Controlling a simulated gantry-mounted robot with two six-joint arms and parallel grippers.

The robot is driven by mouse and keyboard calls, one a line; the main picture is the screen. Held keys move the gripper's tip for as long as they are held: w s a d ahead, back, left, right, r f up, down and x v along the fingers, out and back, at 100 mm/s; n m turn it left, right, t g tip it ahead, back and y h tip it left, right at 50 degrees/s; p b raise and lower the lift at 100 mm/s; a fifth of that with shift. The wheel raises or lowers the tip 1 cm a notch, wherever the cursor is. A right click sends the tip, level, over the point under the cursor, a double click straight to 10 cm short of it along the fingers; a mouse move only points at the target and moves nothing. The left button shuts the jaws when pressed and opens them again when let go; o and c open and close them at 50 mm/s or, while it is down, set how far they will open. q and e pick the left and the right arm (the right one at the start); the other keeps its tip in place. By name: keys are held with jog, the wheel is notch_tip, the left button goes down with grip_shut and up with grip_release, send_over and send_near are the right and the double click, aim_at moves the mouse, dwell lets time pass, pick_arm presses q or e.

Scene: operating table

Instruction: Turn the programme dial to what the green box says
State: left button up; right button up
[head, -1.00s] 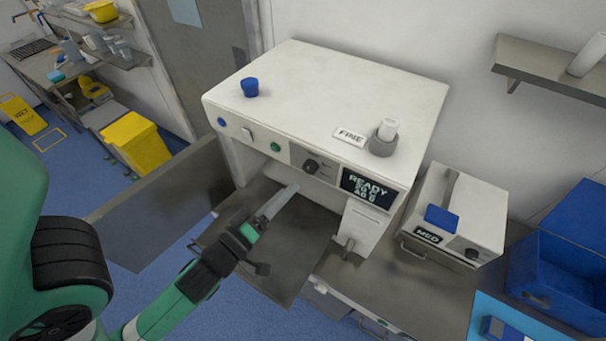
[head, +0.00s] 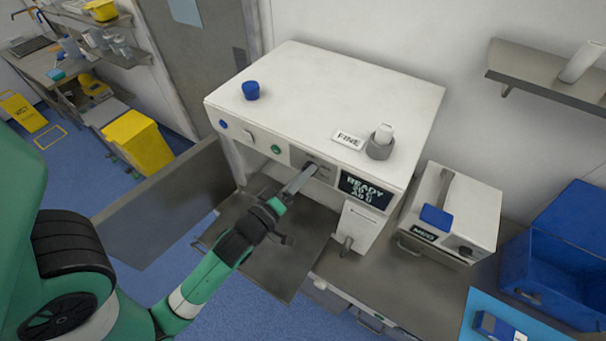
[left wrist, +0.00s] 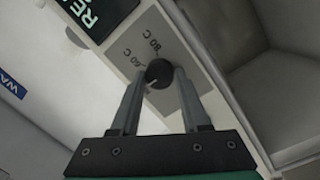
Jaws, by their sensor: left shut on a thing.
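The programme dial (left wrist: 159,72) is a small dark round knob on the grey front panel of a white machine (head: 330,90). In the left wrist view it sits between my fingertips, with a pale mark on its lower left. Upside-down labels "60 C" (left wrist: 130,61) and "80 C" (left wrist: 152,46) stand beside it. My left gripper (head: 308,171) is shut on the dial and mostly covers it in the head view. The machine's dark display (head: 365,190) begins with "READY"; its lower lines are hard to read. I cannot make out a green box. My right gripper is not in view.
A metal door or tray (head: 275,262) lies open below the dial. A smaller white unit (head: 462,205) labelled "MED" stands to the right, beside a blue bin (head: 565,255). A "FINE" sign (head: 348,140) and a blue knob (head: 250,90) are on the machine's top.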

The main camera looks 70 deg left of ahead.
pick_arm(q)
grip_shut()
jog(key=shift+r+m, duration=0.1)
jog(key=shift+m, duration=0.3)
jog(key=m+g+p, duration=0.1)
jog(key=m, duration=0.6)
jog(key=m+g+y+p, duration=0.1)
jog(key=m+p, duration=0.1)
jog(key=m, duration=0.5)
jog(key=m+p, duration=0.1)
jog(key=m, duration=0.6)
jog(key=shift+w+d+r+g+y+p, duration=0.1)
jog(key=shift+w+d+g+y+p, duration=0.1)
jog(key=shift+g+y+p, duration=0.15)
jog(key=o, duration=0.9)
grip_release()
